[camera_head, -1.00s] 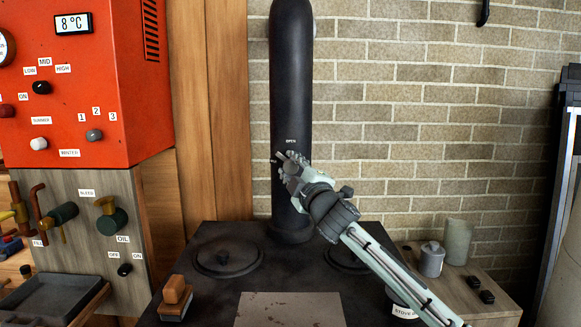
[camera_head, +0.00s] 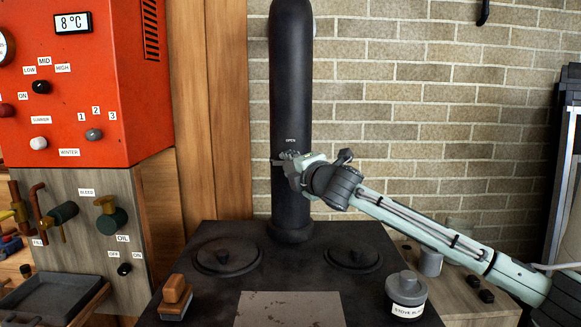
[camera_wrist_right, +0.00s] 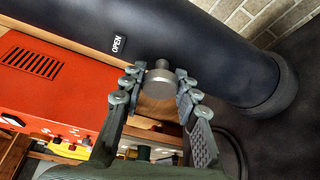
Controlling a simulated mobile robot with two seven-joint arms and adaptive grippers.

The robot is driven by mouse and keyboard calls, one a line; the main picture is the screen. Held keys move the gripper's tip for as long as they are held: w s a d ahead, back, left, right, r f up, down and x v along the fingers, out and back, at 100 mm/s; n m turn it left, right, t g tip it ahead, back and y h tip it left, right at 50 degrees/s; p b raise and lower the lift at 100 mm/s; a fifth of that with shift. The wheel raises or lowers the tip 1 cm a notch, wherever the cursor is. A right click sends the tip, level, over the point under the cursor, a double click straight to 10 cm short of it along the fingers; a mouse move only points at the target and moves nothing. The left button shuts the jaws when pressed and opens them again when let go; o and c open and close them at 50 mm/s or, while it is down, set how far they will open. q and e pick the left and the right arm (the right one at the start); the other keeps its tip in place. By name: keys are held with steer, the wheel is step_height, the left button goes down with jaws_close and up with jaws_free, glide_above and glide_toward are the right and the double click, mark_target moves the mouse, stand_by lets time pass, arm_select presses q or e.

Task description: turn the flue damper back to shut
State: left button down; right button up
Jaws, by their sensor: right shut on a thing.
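The flue damper handle (camera_head: 277,161) is a small grey lever on the front of the black flue pipe (camera_head: 291,75). Its left tip sticks out past the gripper and lies about level, below the OPEN label (camera_head: 290,140). My right gripper (camera_head: 291,163) is shut on the handle, with its arm coming in from the right. In the right wrist view, the handle's round grey hub (camera_wrist_right: 163,72) shows between the two fingers of the gripper (camera_wrist_right: 158,88); the fingers hide part of the handle. My left gripper is out of view.
Below the pipe is the dark stove top (camera_head: 290,262), with a wooden-handled brush (camera_head: 175,297) at left and a labelled tin (camera_head: 406,292) at right. An orange control panel (camera_head: 80,110) stands left, and a brick wall (camera_head: 420,100) is behind.

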stand_by(0.5)
steer(key=o, duration=1.2)
steer(key=shift+c, duration=0.2)
steer(key=shift+s, duration=0.1)
steer(key=v, duration=1.2)
steer(key=shift+f, duration=0.1)
